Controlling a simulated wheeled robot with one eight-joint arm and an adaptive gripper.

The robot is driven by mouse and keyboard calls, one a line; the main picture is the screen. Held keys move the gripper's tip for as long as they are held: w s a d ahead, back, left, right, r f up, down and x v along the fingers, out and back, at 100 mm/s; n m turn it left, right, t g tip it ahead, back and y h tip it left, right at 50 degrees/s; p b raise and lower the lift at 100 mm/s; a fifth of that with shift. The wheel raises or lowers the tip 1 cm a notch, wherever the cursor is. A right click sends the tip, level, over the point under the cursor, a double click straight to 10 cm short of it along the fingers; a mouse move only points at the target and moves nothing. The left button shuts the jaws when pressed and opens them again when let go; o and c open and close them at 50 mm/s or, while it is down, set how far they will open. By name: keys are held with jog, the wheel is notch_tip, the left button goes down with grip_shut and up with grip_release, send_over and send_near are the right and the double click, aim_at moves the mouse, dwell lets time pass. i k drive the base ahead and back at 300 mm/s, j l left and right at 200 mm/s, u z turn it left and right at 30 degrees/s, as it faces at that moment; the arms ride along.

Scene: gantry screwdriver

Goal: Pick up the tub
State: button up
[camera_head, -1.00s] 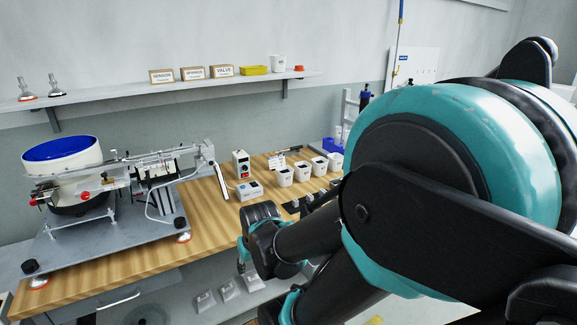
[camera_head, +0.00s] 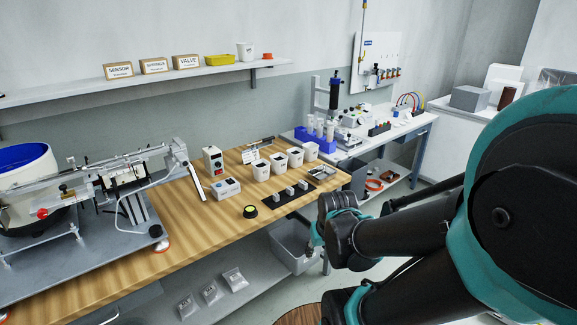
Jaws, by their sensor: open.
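A larger grey tub (camera_head: 292,248) sits on the lower shelf under the bench's right end. A white tub (camera_head: 245,51) also stands on the wall shelf. My gripper (camera_head: 313,241) shows partly at the end of my arm, in front of the bench's right end. It is open and appears empty, apart from the bench tubs. My wrist hides part of it.
A feeder machine with a blue bowl (camera_head: 22,157) fills the bench's left. A yellow-topped button (camera_head: 250,211), a control box (camera_head: 227,188) and a black strip with grey blocks (camera_head: 288,196) lie before the tubs. A second table (camera_head: 397,128) stands right.

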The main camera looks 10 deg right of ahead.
aim_at(279, 164)
jog(key=u, duration=1.7)
jog(key=z, duration=1.7)
jog(key=i+l+u, duration=0.2)
jog(key=l, duration=0.35)
jog(key=l+u, duration=0.2)
jog(key=l, duration=0.3)
